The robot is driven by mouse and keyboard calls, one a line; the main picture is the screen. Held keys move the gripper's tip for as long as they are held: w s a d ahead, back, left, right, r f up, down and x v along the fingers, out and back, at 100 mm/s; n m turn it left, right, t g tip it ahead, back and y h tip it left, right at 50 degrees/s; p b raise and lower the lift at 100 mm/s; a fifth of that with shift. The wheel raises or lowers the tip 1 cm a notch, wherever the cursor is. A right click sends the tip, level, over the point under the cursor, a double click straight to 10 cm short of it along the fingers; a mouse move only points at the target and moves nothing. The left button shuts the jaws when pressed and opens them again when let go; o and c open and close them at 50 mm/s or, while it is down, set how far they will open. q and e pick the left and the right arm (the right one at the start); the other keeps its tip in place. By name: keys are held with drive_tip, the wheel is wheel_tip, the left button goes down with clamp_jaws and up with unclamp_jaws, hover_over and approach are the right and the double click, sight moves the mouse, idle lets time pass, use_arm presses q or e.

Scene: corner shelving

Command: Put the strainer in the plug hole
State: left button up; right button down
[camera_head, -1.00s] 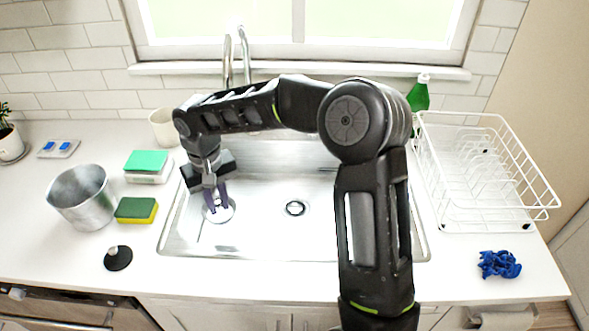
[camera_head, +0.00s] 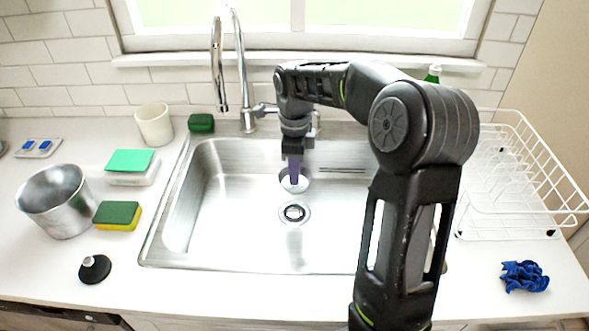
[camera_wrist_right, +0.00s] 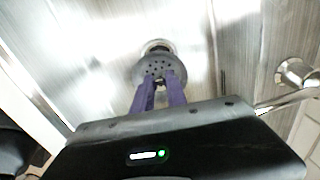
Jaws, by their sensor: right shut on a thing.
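The strainer (camera_head: 297,187) is a small round metal disc with holes. My right gripper (camera_head: 293,176) is shut on it and holds it over the sink, just behind the plug hole (camera_head: 294,213) in the head view. In the right wrist view the perforated strainer (camera_wrist_right: 150,70) is at the tips of the purple fingers of my gripper (camera_wrist_right: 160,84). The plug hole (camera_wrist_right: 157,45) shows just past the strainer's edge and is partly covered by it. The strainer's height above the sink floor is hard to tell. My left gripper is not in view.
The steel sink (camera_head: 210,250) is otherwise empty. The faucet (camera_head: 242,80) stands behind it. On the left counter are a metal pot (camera_head: 60,205), a sponge (camera_head: 118,216) and a black stopper (camera_head: 95,269). A white dish rack (camera_head: 510,235) and blue cloth (camera_head: 524,276) are on the right.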

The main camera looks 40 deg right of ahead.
sight(294, 187)
idle(0.3)
drive_tip(key=shift+f+b, duration=1.85)
drive_tip(key=shift+f, duration=1.05)
drive_tip(key=shift+f+b, duration=1.7)
drive_tip(key=shift+f, duration=1.2)
drive_tip(key=c, duration=1.3)
unclamp_jaws()
drive_tip(key=shift+o, duration=0.2)
drive_tip(key=shift+r, duration=0.1)
wheel_tip(294, 187, up, 8)
drive_tip(key=shift+f, duration=0.15)
